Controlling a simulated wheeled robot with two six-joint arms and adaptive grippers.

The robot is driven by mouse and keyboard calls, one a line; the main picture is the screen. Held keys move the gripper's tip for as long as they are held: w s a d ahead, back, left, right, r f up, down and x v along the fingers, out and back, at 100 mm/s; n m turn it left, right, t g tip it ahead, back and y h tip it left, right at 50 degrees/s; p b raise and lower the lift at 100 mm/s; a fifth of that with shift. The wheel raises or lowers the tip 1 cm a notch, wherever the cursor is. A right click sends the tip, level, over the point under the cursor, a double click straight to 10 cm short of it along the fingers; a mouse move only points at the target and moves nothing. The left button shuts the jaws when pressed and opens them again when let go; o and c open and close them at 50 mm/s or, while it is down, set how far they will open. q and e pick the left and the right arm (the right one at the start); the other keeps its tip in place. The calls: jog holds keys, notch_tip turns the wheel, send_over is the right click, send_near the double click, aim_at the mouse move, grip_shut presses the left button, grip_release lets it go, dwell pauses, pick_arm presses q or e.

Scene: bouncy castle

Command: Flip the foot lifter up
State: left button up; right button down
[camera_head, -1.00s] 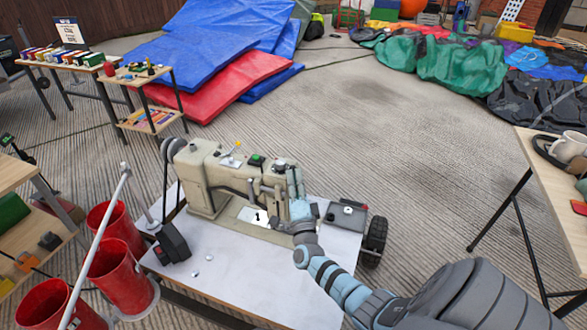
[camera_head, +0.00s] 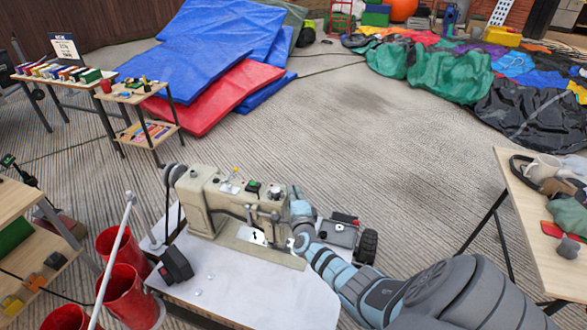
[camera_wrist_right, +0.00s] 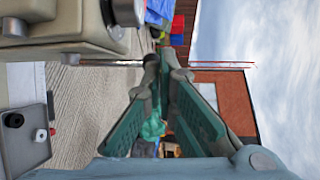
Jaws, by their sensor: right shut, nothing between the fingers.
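The beige sewing machine (camera_head: 235,205) stands on a white-topped table. Its needle bar and presser foot area (camera_head: 254,232) is at its right end, above a bright plate. My right gripper (camera_head: 295,192) points upward just right of the machine's head end. In the right wrist view, the gripper's two fingers (camera_wrist_right: 155,66) meet at the tips and are empty. Part of the machine's head (camera_wrist_right: 60,35) shows at the top left of that view, apart from the fingers. My left gripper is not in view.
A grey tray with small items (camera_head: 338,232) lies right of my gripper. A black box (camera_head: 176,265) sits on the white table (camera_head: 245,290). Red bins (camera_head: 125,290) stand to the left. A wooden table (camera_head: 530,205) is at the right. The floor behind the machine is clear.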

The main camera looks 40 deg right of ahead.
dwell(0.4)
jog(key=r+p+v, duration=0.1)
jog(key=p+v, duration=0.6)
jog(key=v, duration=0.7)
jog(key=shift+f, duration=0.15)
